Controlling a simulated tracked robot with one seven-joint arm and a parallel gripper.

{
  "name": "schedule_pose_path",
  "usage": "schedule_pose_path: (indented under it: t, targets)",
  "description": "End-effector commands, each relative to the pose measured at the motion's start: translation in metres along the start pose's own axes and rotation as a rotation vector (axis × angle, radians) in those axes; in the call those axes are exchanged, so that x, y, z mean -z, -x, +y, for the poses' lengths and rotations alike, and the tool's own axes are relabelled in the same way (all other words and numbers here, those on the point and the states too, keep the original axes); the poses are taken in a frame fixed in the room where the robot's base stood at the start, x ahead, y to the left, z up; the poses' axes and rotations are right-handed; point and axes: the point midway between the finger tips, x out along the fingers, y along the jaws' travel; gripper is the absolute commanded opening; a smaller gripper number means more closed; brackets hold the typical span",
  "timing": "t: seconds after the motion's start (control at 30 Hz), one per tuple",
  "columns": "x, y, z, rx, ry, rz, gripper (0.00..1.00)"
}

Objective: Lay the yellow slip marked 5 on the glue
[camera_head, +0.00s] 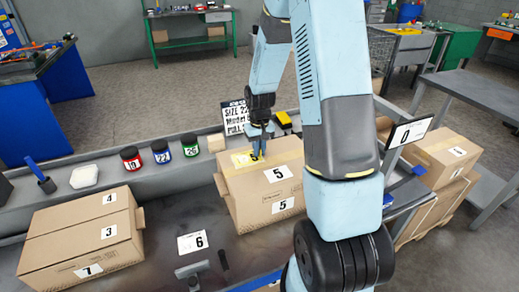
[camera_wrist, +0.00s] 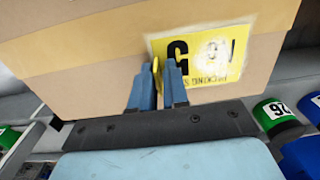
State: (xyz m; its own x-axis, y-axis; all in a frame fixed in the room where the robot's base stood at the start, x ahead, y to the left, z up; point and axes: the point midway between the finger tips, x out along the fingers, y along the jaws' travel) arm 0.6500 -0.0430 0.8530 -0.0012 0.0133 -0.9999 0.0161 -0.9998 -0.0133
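My gripper (camera_head: 258,140) points down over the top of a cardboard box (camera_head: 236,198) that bears white labels marked 5. In the wrist view its blue fingers (camera_wrist: 160,82) are close together, with a thin yellow slip (camera_wrist: 155,68) seen nearly edge-on between them. A yellow printed label (camera_wrist: 160,46) lies on the box beside the fingers. A whitish, glossy patch, apparently the glue (camera_wrist: 214,58), covers part of that label. The fingertips are at or just above the box; contact cannot be told.
Left of the box, the bench holds red, blue and green jars (camera_head: 162,152), a white block (camera_head: 84,177) and another carton (camera_head: 80,238). A display marked 0 (camera_head: 410,132) stands at right, before more cartons (camera_head: 445,155).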

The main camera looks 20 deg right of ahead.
Motion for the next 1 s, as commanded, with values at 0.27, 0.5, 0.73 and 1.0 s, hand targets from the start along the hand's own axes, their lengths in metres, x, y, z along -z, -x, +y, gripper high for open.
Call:
schedule_pose_path:
  t: [0.27, 0.5, 0.73, 1.0]
  targets:
    - [0.0, 0.0, 0.001, 0.0, -0.001, 0.0, 0.37]
    - [0.0, 0.001, 0.001, 0.0, -0.002, 0.0, 0.37]
    - [0.001, 0.024, 0.002, -0.001, -0.003, 0.004, 0.37]
    - [0.001, 0.075, 0.002, -0.002, -0.002, 0.004, 0.37]
